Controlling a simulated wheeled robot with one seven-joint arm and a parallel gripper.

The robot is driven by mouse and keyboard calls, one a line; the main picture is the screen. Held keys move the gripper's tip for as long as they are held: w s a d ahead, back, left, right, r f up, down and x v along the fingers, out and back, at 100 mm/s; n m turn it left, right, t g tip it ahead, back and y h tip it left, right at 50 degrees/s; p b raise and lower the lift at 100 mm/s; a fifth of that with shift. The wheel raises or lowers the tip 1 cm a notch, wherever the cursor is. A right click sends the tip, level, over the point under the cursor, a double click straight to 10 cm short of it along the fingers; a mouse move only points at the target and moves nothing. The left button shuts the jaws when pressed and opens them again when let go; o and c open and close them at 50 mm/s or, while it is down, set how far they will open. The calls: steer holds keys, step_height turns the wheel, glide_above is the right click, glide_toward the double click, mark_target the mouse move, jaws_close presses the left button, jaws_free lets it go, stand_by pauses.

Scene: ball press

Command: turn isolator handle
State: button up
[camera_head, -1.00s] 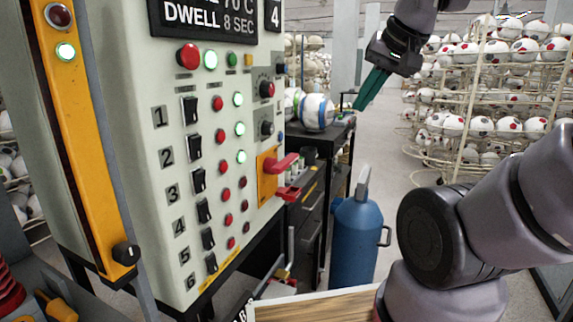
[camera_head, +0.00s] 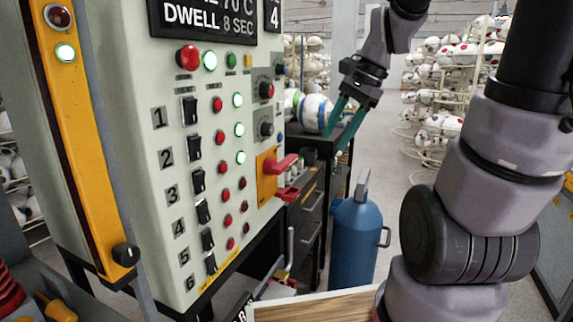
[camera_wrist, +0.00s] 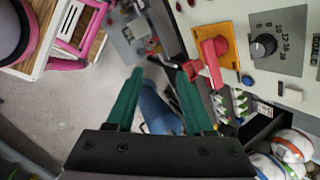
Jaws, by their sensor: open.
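The isolator handle (camera_head: 280,164) is a red lever on a yellow-orange plate (camera_head: 266,188) at the right edge of the control panel. A second red piece (camera_head: 288,194) sticks out just below it. My gripper (camera_head: 335,128) is open and empty, with two green fingers, to the right of the handle and a little above it, apart from it. In the wrist view the red handle (camera_wrist: 212,62) is beyond the right fingertip, against its orange plate. The wrist view also shows my open gripper (camera_wrist: 158,85) with nothing between its fingers.
The panel (camera_head: 140,110) carries rows of switches and lamps. Behind my gripper, balls (camera_head: 314,112) sit on a dark cabinet (camera_head: 310,215). A blue gas cylinder (camera_head: 356,238) stands on the floor below. Racks of balls (camera_head: 440,90) stand at the back right.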

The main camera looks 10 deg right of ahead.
steer(key=w+a+f+m+g+y, duration=0.1)
steer(key=w+f+m+g+y, duration=0.2)
steer(key=w+f+m+y, duration=0.6)
steer(key=m+t+y, duration=0.4)
steer(key=m, duration=1.3)
glide_toward(292, 164)
steer(key=a, duration=0.4)
steer(key=w+a, duration=0.1)
steer(key=a, duration=0.6)
steer(key=shift+w+a, duration=0.25)
steer(key=shift+w, duration=0.1)
jaws_close()
steer(key=shift+f, duration=0.1)
